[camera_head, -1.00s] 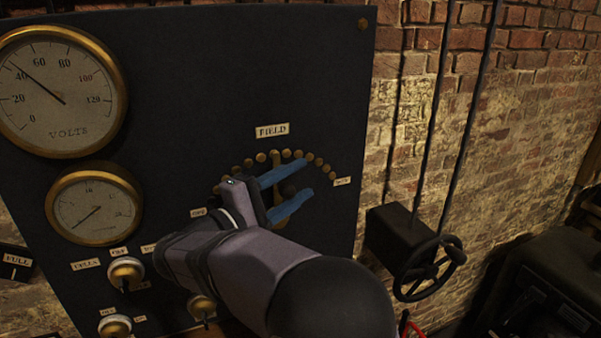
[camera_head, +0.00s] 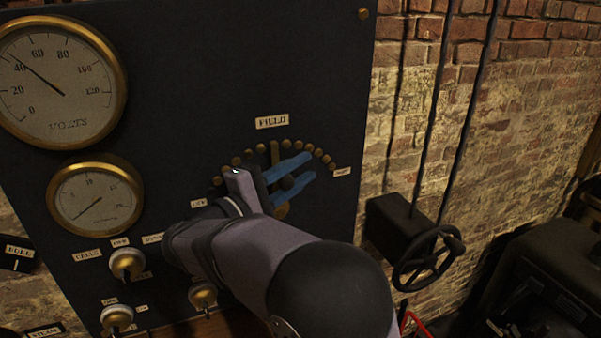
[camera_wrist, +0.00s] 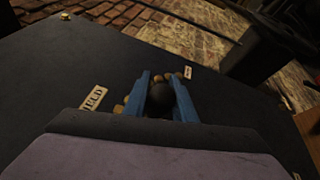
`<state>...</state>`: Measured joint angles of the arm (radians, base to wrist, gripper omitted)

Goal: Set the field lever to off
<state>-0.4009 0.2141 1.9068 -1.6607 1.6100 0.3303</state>
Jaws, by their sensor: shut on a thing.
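The field lever is a brass arm (camera_head: 275,154) with a dark round knob (camera_head: 287,183) on the black panel. It points up, close to the middle of an arc of brass studs below the FIELD label (camera_head: 272,121). A small label that seems to read OFF (camera_head: 198,203) sits at the arc's left end. My gripper (camera_head: 311,166) has its two blue fingers shut on the dark knob, one on each side. In the wrist view the knob (camera_wrist: 160,97) sits between the fingers. My wrist hides part of the lower panel.
Volts gauge (camera_head: 60,80) and a smaller gauge (camera_head: 96,204) are at the left. Brass-rimmed knobs (camera_head: 127,263) (camera_head: 203,295) sit low on the panel, near my arm. A handwheel (camera_head: 428,260) and dark box stand to the right, before a brick wall.

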